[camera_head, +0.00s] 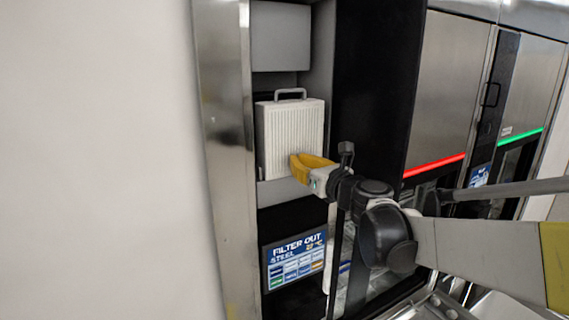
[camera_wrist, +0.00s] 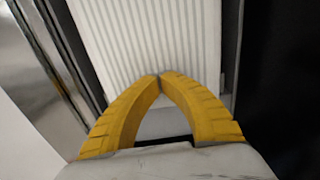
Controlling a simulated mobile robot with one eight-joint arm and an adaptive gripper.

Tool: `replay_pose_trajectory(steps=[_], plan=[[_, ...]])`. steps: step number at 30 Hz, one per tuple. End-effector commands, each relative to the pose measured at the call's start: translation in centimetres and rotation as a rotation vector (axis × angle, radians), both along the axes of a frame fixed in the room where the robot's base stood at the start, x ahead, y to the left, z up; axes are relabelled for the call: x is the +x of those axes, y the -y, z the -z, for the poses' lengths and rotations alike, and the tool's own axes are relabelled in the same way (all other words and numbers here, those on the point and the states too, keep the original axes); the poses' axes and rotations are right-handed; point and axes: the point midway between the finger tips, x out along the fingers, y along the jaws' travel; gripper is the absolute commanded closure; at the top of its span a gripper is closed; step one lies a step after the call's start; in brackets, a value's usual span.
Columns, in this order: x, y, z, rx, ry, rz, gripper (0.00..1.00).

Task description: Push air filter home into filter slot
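The air filter (camera_head: 291,130) is a white, ribbed block with a grey handle on top. It stands upright in the grey filter slot (camera_head: 285,194) of a steel cabinet, its front face still showing at the slot's mouth. In the wrist view the filter's ribbed face (camera_wrist: 150,35) fills the upper middle. My gripper (camera_head: 294,158) has yellow fingers and is at the lower middle of the filter's face. In the wrist view my gripper's fingertips (camera_wrist: 159,76) meet, with nothing between them. They are at or very near the face; contact is not certain.
A display panel (camera_head: 295,262) reading "FILTER OUT" is below the slot. A grey block (camera_head: 281,36) is above the filter. A steel post (camera_head: 226,130) stands to the left and a dark panel (camera_head: 370,90) to the right. Steel machines with red and green light strips are further right.

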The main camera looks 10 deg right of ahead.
Motion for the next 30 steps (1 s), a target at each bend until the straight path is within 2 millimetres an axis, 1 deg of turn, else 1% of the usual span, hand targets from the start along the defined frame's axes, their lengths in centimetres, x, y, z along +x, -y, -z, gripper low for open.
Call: replay_pose_trajectory(steps=[21, 30], plan=[[2.0, -0.7, 0.0, 0.000, 0.000, 0.000, 1.00], [2.1, -0.7, 0.0, 0.000, 0.000, 0.000, 1.00]])
